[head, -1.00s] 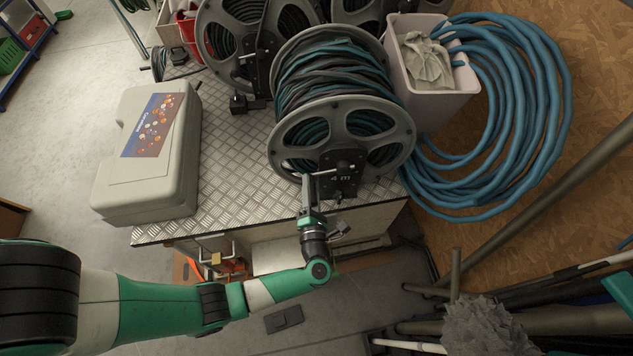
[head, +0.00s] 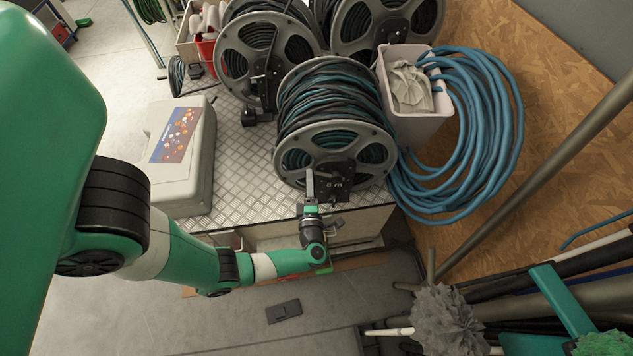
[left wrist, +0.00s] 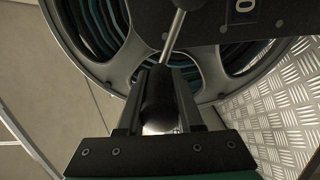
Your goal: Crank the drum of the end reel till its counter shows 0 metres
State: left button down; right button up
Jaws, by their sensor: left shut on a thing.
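The end reel (head: 330,141) stands at the front edge of the metal-topped bench, its drum wound with black and blue-green hose. The counter (head: 335,184) on its dark front plate reads 0 m; a 0 also shows at the top of the left wrist view (left wrist: 245,6). My left gripper (head: 310,184) is at the front of this reel, left of the counter. In the left wrist view its fingers (left wrist: 160,90) are shut around the dark crank knob (left wrist: 159,100), with the metal crank rod (left wrist: 174,38) running up from it. My right gripper is out of view.
Two more reels (head: 262,55) (head: 378,20) stand behind. A grey case (head: 185,185) lies left on the bench. A pale bin (head: 425,125) and a coil of blue hose (head: 500,130) are on the right. Poles and a grey mop head (head: 447,318) fill the lower right.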

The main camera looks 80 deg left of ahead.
pick_arm(q)
jog(key=shift+w+r, duration=0.15)
dwell(0.3)
jog(key=c, duration=0.6)
grip_release()
jog(key=d, duration=0.4)
jog(key=s+d, duration=0.1)
jog(key=d, duration=0.6)
jog(key=shift+s+d, duration=0.2)
jog(key=shift+d, duration=0.1)
jog(key=shift+a, duration=0.1)
